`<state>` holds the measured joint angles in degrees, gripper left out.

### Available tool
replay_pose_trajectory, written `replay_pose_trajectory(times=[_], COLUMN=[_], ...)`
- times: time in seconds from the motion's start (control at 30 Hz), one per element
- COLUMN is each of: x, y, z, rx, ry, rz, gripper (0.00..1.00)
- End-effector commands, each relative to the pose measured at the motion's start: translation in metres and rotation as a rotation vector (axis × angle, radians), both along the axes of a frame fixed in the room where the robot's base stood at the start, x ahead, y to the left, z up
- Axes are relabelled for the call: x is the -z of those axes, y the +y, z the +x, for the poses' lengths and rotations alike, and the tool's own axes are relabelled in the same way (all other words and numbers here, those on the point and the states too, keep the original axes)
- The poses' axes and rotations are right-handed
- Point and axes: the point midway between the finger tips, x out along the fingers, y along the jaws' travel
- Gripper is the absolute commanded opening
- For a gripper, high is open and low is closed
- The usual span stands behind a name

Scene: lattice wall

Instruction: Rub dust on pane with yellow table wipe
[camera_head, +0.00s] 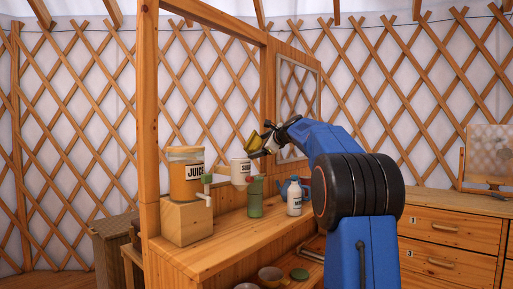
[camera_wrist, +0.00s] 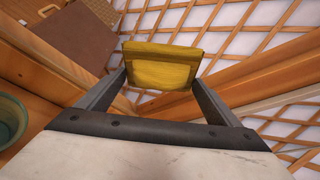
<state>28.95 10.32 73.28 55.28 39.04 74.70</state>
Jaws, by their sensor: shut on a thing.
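The yellow table wipe (camera_head: 254,143) is a small folded block. My gripper (camera_head: 265,147) is shut on it and holds it in the air above the wooden counter. In the wrist view the wipe (camera_wrist: 160,70) sits squarely between the two dark fingers (camera_wrist: 155,84). A framed pane (camera_head: 489,152) with a greyish, mottled surface stands on the drawer cabinet at the far right, well apart from the wipe. Dust cannot be told for sure at this size. My blue arm covers part of the counter and of the middle ground.
The counter (camera_head: 218,252) holds a juice dispenser (camera_head: 186,180) on a wooden block, a white jar (camera_head: 240,171), a green bottle (camera_head: 255,197), a white bottle (camera_head: 294,198) and a blue pot. A framed mirror-like panel (camera_head: 298,100) hangs behind. The drawer cabinet (camera_head: 450,232) stands right.

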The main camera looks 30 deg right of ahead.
Motion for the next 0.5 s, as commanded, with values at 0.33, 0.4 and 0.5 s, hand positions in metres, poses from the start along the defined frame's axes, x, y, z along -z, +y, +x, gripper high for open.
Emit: replay_pose_trajectory(times=[0.33, 0.4, 0.5], x=[0.000, 0.000, 0.000], y=[-0.012, -0.016, -0.023], z=[0.005, 0.007, 0.010], rx=[0.000, -0.001, 0.000], ry=[0.000, 0.001, 0.000], rz=[0.000, 0.000, 0.000], gripper=[0.42, 0.42, 0.42])
